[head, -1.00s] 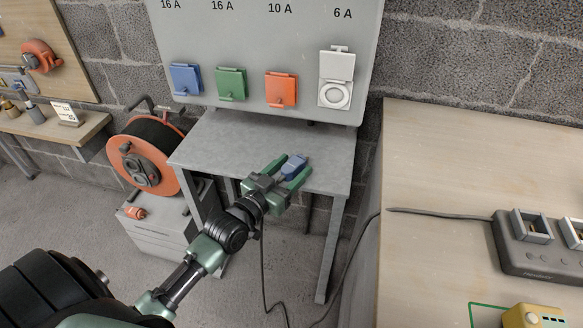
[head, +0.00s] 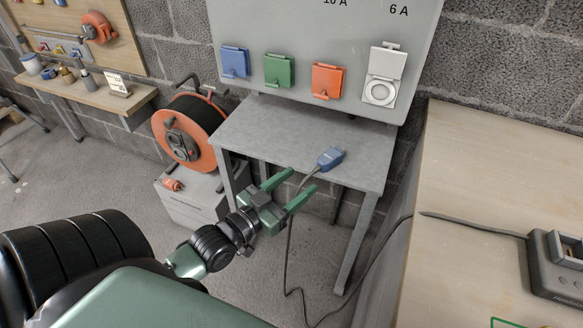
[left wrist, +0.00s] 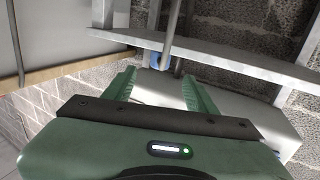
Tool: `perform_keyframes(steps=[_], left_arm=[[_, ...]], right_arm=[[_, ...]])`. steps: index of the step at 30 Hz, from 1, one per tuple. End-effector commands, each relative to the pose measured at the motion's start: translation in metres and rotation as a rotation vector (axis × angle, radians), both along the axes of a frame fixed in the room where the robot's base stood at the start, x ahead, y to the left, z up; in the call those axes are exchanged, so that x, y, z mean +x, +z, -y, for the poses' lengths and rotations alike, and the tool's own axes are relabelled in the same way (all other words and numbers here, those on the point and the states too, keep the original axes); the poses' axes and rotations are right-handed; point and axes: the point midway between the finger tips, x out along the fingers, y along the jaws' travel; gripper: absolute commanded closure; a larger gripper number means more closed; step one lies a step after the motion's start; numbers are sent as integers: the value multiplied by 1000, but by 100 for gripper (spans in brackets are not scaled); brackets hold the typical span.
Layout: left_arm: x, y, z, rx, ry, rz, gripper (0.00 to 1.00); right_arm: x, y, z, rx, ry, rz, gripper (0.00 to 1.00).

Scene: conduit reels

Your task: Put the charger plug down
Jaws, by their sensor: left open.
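The blue charger plug (head: 331,157) lies on the grey table (head: 270,131) near its front edge, with its grey cable running over the edge and down to the floor. My left gripper (head: 301,181) is open and empty in front of the table edge. Its green fingers are apart from the plug, and the cable passes close by them. In the left wrist view, something blue, likely the plug (left wrist: 158,61), shows beyond the open fingers, partly hidden by the cable. My right gripper is not in view.
Blue, green, orange and white sockets (head: 381,76) are on the panel above the table. An orange cable reel (head: 178,139) stands to the left. A wooden bench (head: 490,190) with a dark charger unit (head: 550,278) is at the right. Most of the tabletop is clear.

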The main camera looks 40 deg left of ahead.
Motion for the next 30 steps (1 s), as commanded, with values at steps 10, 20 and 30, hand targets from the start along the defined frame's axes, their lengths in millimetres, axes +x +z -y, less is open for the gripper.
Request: perform_keyframes(steps=[10, 20, 30], left_arm=[[-45, -193, 40, 85, 5, -627, 43], [-157, -318, 87, 211, -17, -1242, 43], [-172, -325, 91, 231, -19, -1312, 43]], right_arm=[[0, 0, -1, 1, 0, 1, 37], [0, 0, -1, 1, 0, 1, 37], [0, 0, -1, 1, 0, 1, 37]])
